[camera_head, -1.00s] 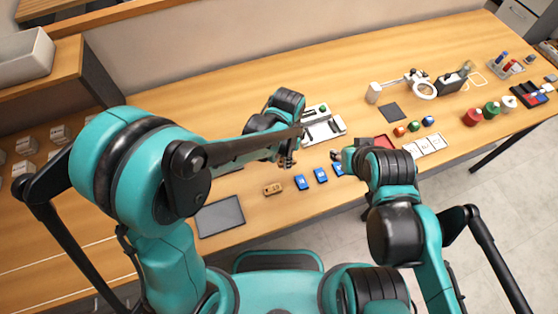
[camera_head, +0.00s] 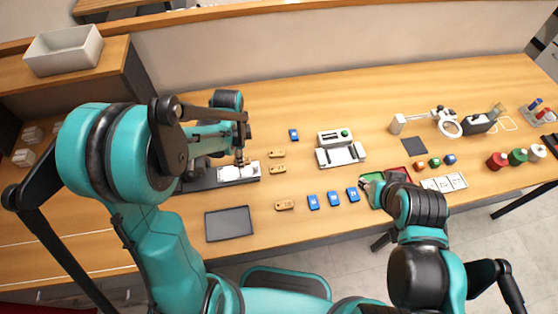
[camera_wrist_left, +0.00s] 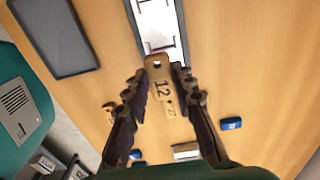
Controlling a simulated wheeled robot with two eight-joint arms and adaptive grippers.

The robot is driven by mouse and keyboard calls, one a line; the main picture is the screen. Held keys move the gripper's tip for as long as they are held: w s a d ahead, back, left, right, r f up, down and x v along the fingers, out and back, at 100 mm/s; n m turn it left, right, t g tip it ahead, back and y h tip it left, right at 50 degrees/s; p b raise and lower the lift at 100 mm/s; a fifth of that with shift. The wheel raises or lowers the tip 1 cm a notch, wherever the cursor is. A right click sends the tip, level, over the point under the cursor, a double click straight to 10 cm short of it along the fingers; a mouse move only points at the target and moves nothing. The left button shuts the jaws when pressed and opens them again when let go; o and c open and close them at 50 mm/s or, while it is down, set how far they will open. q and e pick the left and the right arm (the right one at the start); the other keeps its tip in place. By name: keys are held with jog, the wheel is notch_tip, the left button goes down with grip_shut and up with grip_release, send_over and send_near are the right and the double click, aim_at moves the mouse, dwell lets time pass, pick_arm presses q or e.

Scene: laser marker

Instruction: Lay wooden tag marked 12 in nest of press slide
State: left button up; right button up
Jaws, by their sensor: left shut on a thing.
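The wooden tag marked 12 (camera_wrist_left: 161,88) is between the fingers of my left gripper (camera_wrist_left: 162,76), its number facing the wrist camera. In the head view my left gripper (camera_head: 240,160) is over the white slide (camera_head: 238,174), which sits on a dark base. The slide also shows in the left wrist view (camera_wrist_left: 157,25), just beyond the tag's holed end. I cannot tell whether the tag touches it. My arm hides part of the dark base.
Other wooden tags (camera_head: 278,169) (camera_head: 285,205) and several blue tags (camera_head: 333,198) lie to the right. A white device with a green button (camera_head: 340,149) stands behind the blue tags. A dark flat tray (camera_head: 229,223) lies in front of the slide. Bare wood lies between them.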

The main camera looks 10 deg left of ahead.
pick_arm(q)
send_near(228, 173)
jog(key=shift+w+d+f, duration=0.1)
jog(key=shift+d+f, duration=0.25)
jog(key=shift+d, duration=0.15)
jog(key=shift+a+f, duration=0.15)
jog(key=shift+a, duration=0.3)
notch_tip(228, 173, down, 4)
jog(key=b, duration=0.3)
jog(key=shift+f+b, duration=0.4)
jog(key=shift+b, duration=0.1)
jog(key=shift+f+b, duration=0.4)
jog(key=shift+b, duration=0.25)
dwell(0.4)
jog(key=o, duration=0.9)
jog(key=shift+r, duration=0.1)
